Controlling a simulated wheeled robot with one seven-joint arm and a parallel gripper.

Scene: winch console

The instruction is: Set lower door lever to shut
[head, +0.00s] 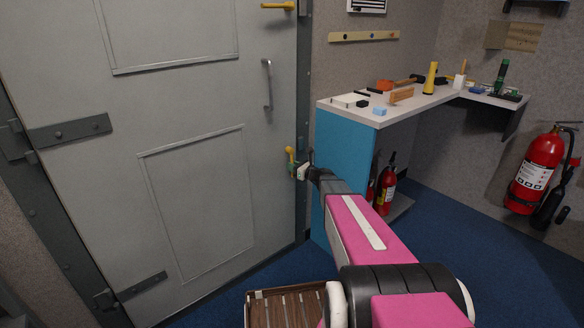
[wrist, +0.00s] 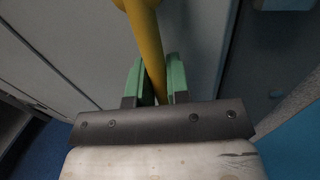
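The lower door lever (head: 290,154) is a yellow handle at the right edge of the grey door (head: 200,130). In the head view its rounded top shows just above my gripper (head: 296,169), pointing up. In the wrist view the yellow lever (wrist: 147,42) runs down from the top of the picture between the two green finger pads of my gripper (wrist: 158,82). The pads lie close against both sides of it, so my gripper appears shut on the lever.
Another yellow lever (head: 278,5) sits higher on the door edge. A grey pull handle (head: 267,84) is between them. A workbench (head: 335,110) with a blue side and tools stands right of the door. Fire extinguishers (head: 386,185) stand under it; another (head: 537,170) hangs at right.

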